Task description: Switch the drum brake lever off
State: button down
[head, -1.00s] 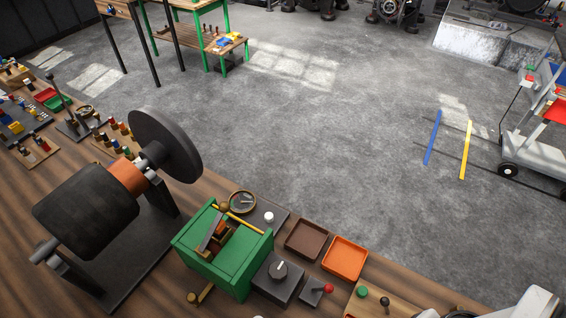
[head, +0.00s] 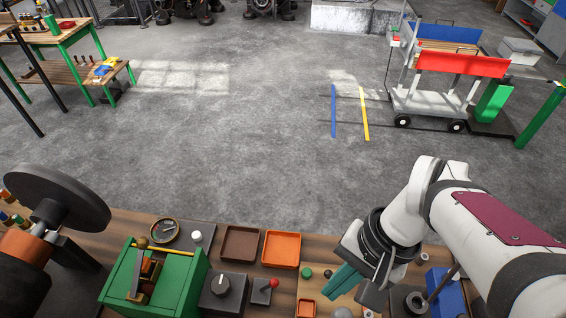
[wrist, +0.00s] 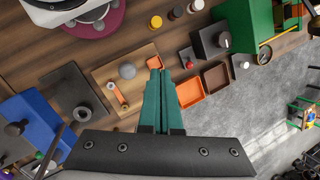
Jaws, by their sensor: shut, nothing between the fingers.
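A small lever with a red knob (head: 274,283) stands on a dark base beside a grey dial box (head: 222,292). Its red knob also shows in the wrist view (wrist: 189,64). A longer dark lever (head: 443,284) stands at the right, partly behind my arm. No label shows which one is the drum brake lever. My gripper (head: 337,290) has teal fingers and is to the right of the red-knobbed lever, apart from it. In the wrist view the fingers (wrist: 161,74) are shut together and empty, their tips close to a small orange tray (wrist: 154,62).
A green machine box (head: 165,275) stands left of the dial box. A brown tray (head: 240,243) and an orange tray (head: 281,249) lie behind the lever. A dark disc (head: 70,195) and drum are at the left edge. A blue block (head: 446,292) is at the right.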

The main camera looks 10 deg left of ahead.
aim_at(268, 287)
jog(key=w+f+m+y, duration=0.1)
jog(key=w+f+y, duration=0.3)
jog(key=w+f, duration=0.5)
jog(key=w, duration=0.3)
jog(key=shift+w+d+g+y, duration=0.3)
jog(key=shift+w+d+g, duration=0.05)
jog(key=shift+d+g, duration=0.05)
jog(key=shift+a, duration=0.1)
jog(key=x, duration=0.9)
jog(key=shift+s+a+f, duration=0.2)
jog(key=shift+f, duration=0.05)
jog(key=shift+s+a+r, duration=0.2)
jog(key=shift+s+a, duration=0.15)
jog(key=shift+s, duration=0.15)
jog(key=shift+s+a+r, duration=0.15)
jog(key=shift+s+a, duration=0.2)
jog(key=shift+s, duration=0.2)
jog(key=shift+s+a+r, duration=0.2)
jog(key=shift+s+a, duration=0.15)
jog(key=shift+s, duration=0.25)
jog(key=shift+a+r, duration=0.1)
jog(key=shift+a+r, duration=0.1)
jog(key=shift+a, duration=0.05)
